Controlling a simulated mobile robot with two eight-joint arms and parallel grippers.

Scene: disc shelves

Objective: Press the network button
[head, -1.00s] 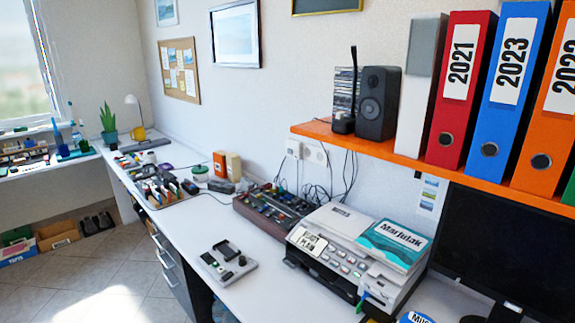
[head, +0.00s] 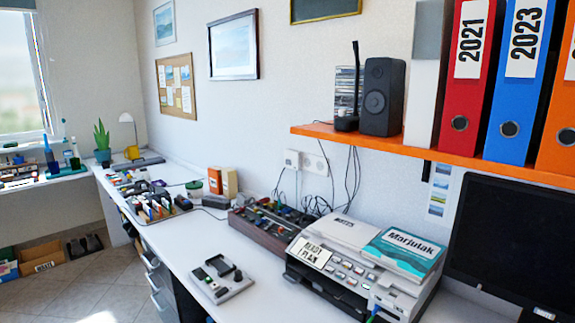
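A printer (head: 348,286) stands on the white desk, with a row of small buttons (head: 347,268) on its sloping front panel. Their labels are too small to read, so I cannot tell which one is the network button. A book titled "Marjulak" (head: 403,251) lies on top of the printer at the right. A black device with an upright antenna (head: 346,123) stands on the orange shelf; no button on it can be made out. Neither of my grippers is in view.
A grey device with black parts (head: 222,278) lies on the desk before the printer. A box of cables (head: 272,224) stands behind it. A dark monitor (head: 512,245) is at the right, under the orange shelf (head: 430,157) with binders and a speaker (head: 381,97).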

